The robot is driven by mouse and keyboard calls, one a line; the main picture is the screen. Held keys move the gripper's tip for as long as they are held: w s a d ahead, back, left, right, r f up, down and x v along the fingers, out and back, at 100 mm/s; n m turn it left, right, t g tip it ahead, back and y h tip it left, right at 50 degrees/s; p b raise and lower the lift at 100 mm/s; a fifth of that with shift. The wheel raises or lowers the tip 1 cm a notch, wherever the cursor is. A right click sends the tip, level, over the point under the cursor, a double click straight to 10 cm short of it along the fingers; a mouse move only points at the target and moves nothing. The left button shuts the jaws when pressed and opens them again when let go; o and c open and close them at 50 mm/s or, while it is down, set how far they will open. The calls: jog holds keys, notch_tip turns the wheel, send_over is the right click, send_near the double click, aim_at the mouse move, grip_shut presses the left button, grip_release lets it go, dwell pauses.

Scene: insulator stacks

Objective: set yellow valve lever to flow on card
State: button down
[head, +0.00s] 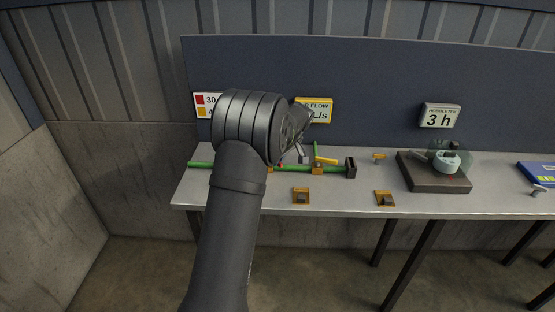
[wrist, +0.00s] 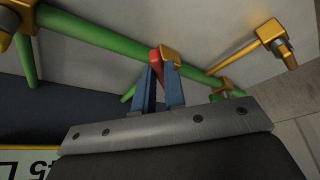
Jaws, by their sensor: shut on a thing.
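The yellow valve lever (head: 327,160) shows in the head view on a gold valve of the green pipe, slanting slightly down to the right. In the wrist view a yellow-gold part (wrist: 7,20) is cut off at the upper left; I cannot tell if it is this lever. My gripper (wrist: 162,66) has its two blue fingers closed around a red lever (wrist: 156,56) beside a gold valve body (wrist: 178,58). The yellow-edged flow card (head: 318,112) stands behind the pipe, its text partly hidden by my arm.
The green pipe (head: 202,164) runs along the grey table (head: 350,203). A card with red and yellow squares (head: 202,105) is half hidden behind my arm. A gold bar with a silver bolt (wrist: 245,47) is right of my fingers.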

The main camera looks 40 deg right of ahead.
jog(key=c, duration=1.5)
grip_release()
jog(key=shift+r, duration=0.1)
jog(key=v, duration=1.7)
jog(key=shift+r, duration=0.15)
